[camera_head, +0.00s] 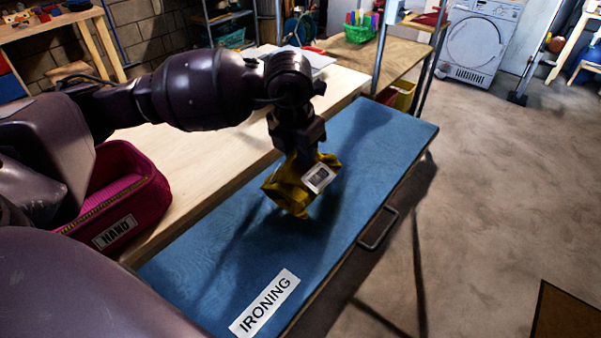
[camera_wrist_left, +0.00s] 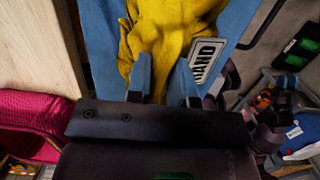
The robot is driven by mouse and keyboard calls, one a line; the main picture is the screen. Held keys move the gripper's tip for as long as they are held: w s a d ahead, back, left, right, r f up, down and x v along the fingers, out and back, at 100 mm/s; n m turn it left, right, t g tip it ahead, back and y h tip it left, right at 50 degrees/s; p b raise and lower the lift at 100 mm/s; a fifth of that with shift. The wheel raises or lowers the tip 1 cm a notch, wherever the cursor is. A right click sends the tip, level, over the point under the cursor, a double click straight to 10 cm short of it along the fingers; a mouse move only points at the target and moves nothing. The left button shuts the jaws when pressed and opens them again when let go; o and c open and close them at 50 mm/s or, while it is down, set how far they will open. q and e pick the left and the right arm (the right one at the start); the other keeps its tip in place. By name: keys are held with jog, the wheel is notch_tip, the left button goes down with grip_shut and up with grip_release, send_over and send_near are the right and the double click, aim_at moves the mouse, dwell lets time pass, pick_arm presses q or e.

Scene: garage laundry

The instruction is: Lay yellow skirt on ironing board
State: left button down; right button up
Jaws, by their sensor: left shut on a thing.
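The yellow skirt (camera_head: 290,190) is a crumpled bundle with a white label on it. It hangs from my left gripper (camera_head: 303,158) over the middle of the blue ironing board (camera_head: 230,255). I cannot tell whether its lower edge touches the board. In the left wrist view the skirt (camera_wrist_left: 165,35) lies between and beyond the two fingers of my left gripper (camera_wrist_left: 161,78), and its label reads HAND. The board also shows there behind the cloth (camera_wrist_left: 100,45). The board carries a white IRONING label.
A magenta basket (camera_head: 125,190) marked HAND stands on the pale wooden table (camera_head: 205,160) left of the board. A dark handle (camera_head: 377,230) sticks out from the board's right edge. The board's near and far parts are bare. Open floor (camera_head: 490,180) lies to the right.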

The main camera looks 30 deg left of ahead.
aim_at(299, 174)
pick_arm(q)
notch_tip(299, 174, down, 5)
jog(key=shift+f+b, duration=0.1)
jog(key=shift+b, duration=0.35)
jog(key=shift+f, duration=0.3)
jog(key=shift+f, duration=0.15)
jog(key=c, duration=1.2)
grip_release()
jog(key=shift+o, duration=0.9)
